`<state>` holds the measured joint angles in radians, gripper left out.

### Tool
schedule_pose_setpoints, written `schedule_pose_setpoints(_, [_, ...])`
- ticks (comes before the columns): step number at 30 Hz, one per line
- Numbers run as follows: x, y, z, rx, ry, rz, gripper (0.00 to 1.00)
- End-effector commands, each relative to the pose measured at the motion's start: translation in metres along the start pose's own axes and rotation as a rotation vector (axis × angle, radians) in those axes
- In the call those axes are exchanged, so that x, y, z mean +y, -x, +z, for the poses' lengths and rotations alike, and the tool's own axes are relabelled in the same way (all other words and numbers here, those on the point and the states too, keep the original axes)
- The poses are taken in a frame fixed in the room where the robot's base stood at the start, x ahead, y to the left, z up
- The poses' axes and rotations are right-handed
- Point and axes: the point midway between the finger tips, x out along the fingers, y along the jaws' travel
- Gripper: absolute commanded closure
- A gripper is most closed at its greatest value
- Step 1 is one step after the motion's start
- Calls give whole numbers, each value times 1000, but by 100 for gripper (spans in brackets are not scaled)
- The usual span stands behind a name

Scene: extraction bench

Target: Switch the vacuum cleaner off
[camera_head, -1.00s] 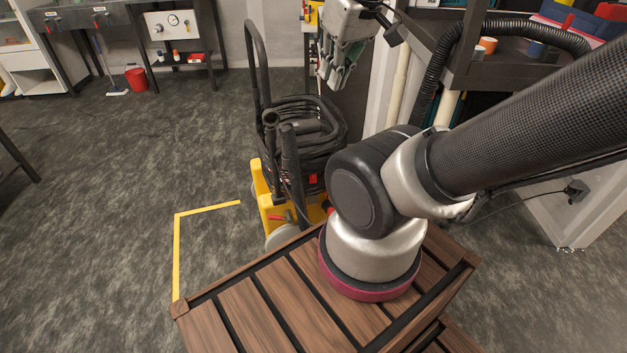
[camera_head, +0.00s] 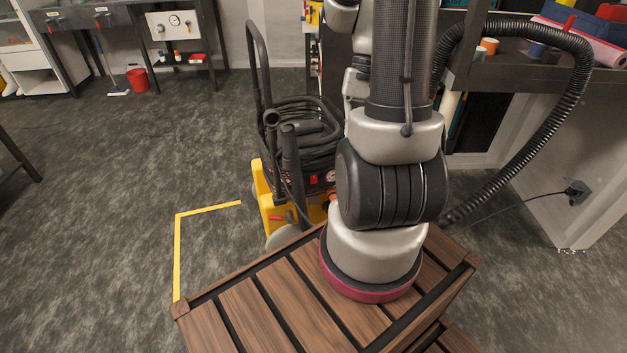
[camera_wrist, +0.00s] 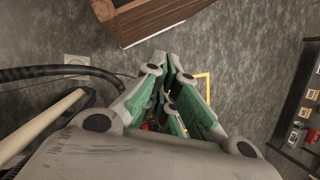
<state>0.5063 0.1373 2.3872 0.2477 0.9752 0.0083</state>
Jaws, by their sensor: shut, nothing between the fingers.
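The vacuum cleaner (camera_head: 268,186) stands on the floor behind the slatted wooden top. It has a yellow base, a dark body and a coil of black hose. A small red switch (camera_head: 314,180) shows on its dark front panel, just left of my arm; its on or off position is too small to tell. In the wrist view my gripper (camera_wrist: 172,88) is shut and empty, its green-padded fingers close together. A small red and dark patch shows beside the fingers, but I cannot tell what it is. In the head view my arm hides the gripper's fingers.
The slatted wooden top (camera_head: 257,312) lies in front. A dark shelf (camera_head: 520,77) with cups stands at the right. A yellow floor line (camera_head: 177,255) and open carpet lie left of the vacuum cleaner. A red bucket (camera_head: 137,80) stands farther back.

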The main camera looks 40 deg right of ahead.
Motion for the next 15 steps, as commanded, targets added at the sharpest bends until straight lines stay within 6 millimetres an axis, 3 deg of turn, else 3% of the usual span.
schedule_pose_setpoints(15, [3, -143, -74, -364, -687, -409, 100])
